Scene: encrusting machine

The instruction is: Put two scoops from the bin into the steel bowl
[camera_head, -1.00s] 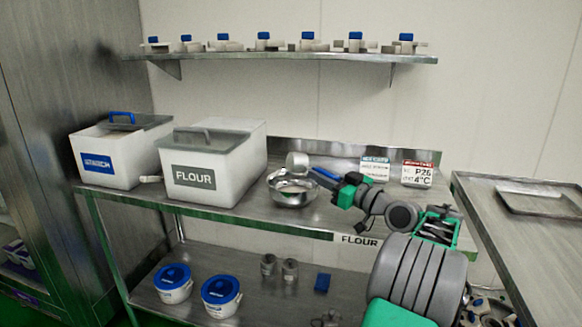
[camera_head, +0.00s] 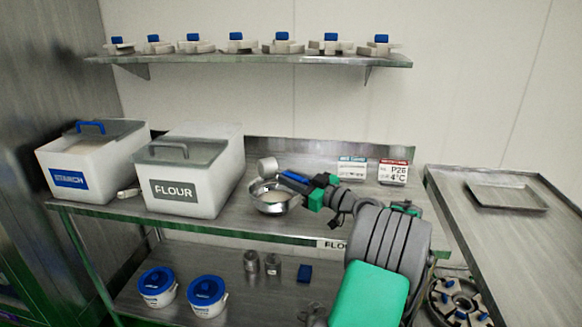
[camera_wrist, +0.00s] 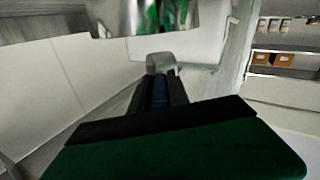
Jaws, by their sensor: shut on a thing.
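The steel bowl (camera_head: 287,206) sits on the table right of the FLOUR bin (camera_head: 215,190); something pale shows inside. My gripper (camera_head: 306,184) is shut on the blue handle of a pale scoop (camera_head: 268,167), whose cup is above the bowl's back left rim in the head view. In the wrist view the scoop (camera_wrist: 160,62) points away between the fingers, and a shiny steel surface, probably the bowl, fills the top. The FLOUR bin is white with a grey handled lid. What the scoop holds cannot be seen.
A STARCH bin (camera_head: 68,178) with a blue handle stands left of the FLOUR bin. Sign cards (camera_head: 393,172) stand behind my arm. Blue-lidded tubs (camera_head: 157,285) are on the lower shelf. A right-hand table (camera_head: 500,235) carries a tray (camera_head: 508,197).

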